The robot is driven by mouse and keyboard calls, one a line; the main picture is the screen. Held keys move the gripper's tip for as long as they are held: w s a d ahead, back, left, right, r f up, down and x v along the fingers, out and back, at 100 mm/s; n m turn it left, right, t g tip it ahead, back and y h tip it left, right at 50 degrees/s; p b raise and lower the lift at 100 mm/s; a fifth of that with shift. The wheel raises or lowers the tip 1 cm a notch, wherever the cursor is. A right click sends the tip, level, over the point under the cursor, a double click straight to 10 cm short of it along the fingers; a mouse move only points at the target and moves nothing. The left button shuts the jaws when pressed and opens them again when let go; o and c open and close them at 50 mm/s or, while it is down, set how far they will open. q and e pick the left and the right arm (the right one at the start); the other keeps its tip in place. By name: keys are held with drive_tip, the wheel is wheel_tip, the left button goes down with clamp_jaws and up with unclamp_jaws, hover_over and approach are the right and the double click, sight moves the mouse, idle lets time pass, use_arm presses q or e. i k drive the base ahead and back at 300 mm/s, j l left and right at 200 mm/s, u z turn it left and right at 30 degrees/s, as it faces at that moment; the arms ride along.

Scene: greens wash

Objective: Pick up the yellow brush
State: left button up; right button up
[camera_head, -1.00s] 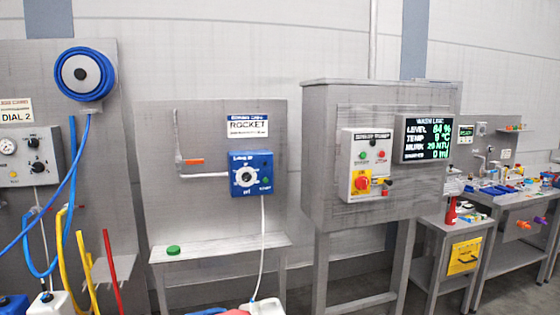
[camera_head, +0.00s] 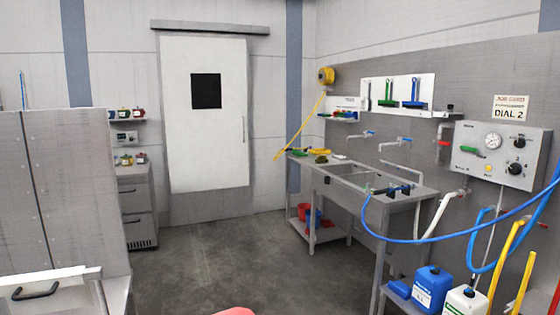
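I cannot pick out a yellow brush for certain. A small yellow item (camera_head: 322,152) lies at the far left end of the sink bench (camera_head: 345,170), beside a green item (camera_head: 299,153); it is too small to tell what it is. A white wall rack (camera_head: 398,85) above the sink holds a green brush (camera_head: 388,92) and a blue brush (camera_head: 414,93), hanging upright. Neither of my grippers is in view.
A yellow hose reel (camera_head: 326,75) hangs in the corner with its hose trailing down. Blue (camera_head: 433,288) and white (camera_head: 466,301) canisters stand low at the right. A grey partition (camera_head: 65,190) fills the left. The floor (camera_head: 240,255) before the door (camera_head: 204,115) is clear.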

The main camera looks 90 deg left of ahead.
sight(321, 159)
drive_tip(key=u, duration=2.5)
drive_tip(key=i+u, duration=0.1)
drive_tip(key=i, duration=3.45)
